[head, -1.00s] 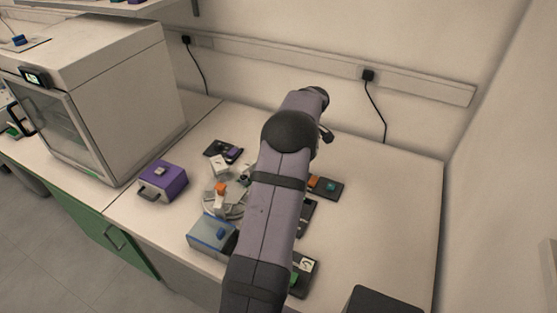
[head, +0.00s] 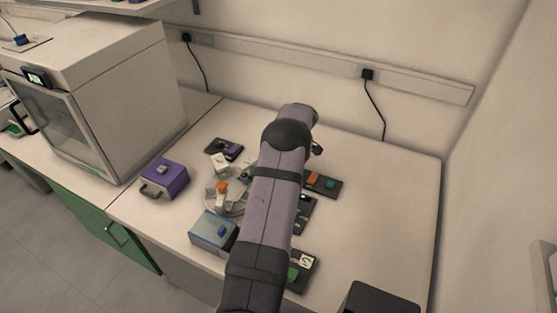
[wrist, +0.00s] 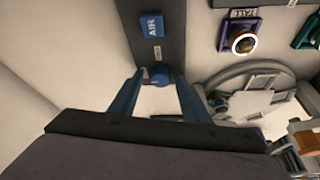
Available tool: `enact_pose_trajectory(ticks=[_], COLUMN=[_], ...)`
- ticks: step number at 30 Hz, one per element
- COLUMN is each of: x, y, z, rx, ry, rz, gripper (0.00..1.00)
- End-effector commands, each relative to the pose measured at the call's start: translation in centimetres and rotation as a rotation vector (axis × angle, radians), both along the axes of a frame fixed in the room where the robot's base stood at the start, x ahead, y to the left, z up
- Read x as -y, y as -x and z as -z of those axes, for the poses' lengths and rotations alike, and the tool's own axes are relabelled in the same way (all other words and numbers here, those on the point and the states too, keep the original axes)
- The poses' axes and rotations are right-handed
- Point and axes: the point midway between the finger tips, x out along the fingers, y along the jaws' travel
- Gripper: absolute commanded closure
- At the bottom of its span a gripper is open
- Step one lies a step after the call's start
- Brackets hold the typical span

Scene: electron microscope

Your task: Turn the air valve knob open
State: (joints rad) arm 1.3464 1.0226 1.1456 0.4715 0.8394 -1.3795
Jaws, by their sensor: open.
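A blue AIR label block (wrist: 152,26) sits on a dark panel (wrist: 172,48) at the top of the wrist view. A small rounded blue knob (wrist: 158,75) is below it on the same panel, likely the air valve knob. My gripper (wrist: 159,82) is open, with one blue finger on each side of the knob. I cannot tell whether the fingers touch it. In the head view my arm hides the gripper, and I cannot make out the knob there.
In the wrist view, a grey round stage (wrist: 240,92) lies right of the fingers, and a purple-framed control (wrist: 240,38) is above it. In the head view, a purple box (head: 165,180) and blue-grey box (head: 213,232) stand left of my arm.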

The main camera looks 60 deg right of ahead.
Motion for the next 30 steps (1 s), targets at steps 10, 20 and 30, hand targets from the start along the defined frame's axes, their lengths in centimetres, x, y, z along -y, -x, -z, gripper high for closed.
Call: enact_pose_trajectory(ticks=[10, 20, 30], x=[-0.01, -0.05, -0.15], y=[-0.02, -0.01, -0.09], z=[0.04, 0.05, 0.11], rx=[0.0, 0.0, 0.0], ry=[0.0, -0.001, 0.0], rz=[0.0, 0.015, 0.17], gripper=[0.88, 0.98, 0.98])
